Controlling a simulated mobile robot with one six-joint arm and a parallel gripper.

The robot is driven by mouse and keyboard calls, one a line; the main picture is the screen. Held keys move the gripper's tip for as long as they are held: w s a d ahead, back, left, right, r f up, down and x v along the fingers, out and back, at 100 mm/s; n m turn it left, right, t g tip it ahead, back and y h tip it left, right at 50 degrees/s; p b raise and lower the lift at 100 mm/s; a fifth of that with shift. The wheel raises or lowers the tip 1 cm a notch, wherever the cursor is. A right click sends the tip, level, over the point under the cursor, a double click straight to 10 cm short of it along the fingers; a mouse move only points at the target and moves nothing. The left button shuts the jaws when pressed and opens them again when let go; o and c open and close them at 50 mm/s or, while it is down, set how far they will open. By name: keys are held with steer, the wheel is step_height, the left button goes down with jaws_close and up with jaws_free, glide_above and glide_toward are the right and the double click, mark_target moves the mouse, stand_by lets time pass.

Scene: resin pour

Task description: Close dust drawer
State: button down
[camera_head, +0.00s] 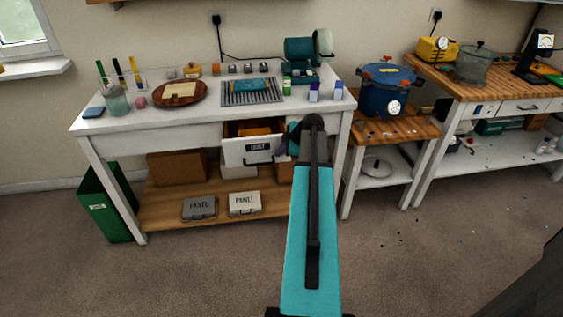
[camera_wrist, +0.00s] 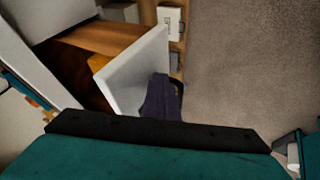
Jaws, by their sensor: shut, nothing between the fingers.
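The dust drawer (camera_head: 235,153), a white front with a DUST label and a handle, sticks out open under the white workbench. Brown contents show over its top edge. In the wrist view the drawer front (camera_wrist: 132,72) is seen edge-on and tilted, with the dark drawer interior to its left. My gripper (camera_head: 283,155) is at the right end of the drawer front, partly hidden by my arm. In the wrist view my shut, empty gripper (camera_wrist: 160,98) is close against the front's outer side; I cannot tell if it touches.
The white workbench (camera_head: 205,117) carries a round brown tray (camera_head: 206,95), a grey grid mat (camera_head: 235,100) and a teal machine (camera_head: 299,52). Two panel cases (camera_head: 199,208) (camera_head: 244,204) lie on its lower shelf. A blue pot (camera_head: 384,100) stands on the right-hand stand. The floor in front is open.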

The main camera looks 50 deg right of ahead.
steer(key=w+d+b, duration=0.1)
steer(key=w+d, duration=0.1)
steer(key=w, duration=0.1)
steer(key=w+d+b, duration=0.1)
steer(key=w+d, duration=0.2)
steer(key=w+d+b, duration=0.1)
steer(key=w+d, duration=0.2)
steer(key=shift+w+b, duration=0.1)
steer(key=shift+b, duration=0.2)
steer(key=shift+a, duration=0.15)
steer(key=shift+s+a+f+b, duration=0.1)
steer(key=shift+s+a+b, duration=0.35)
steer(key=shift+s+a, duration=1)
steer(key=shift+s, duration=0.1)
steer(key=v, duration=0.5)
steer(key=b+v, duration=0.1)
steer(key=v, duration=0.4)
steer(key=shift+d, duration=0.25)
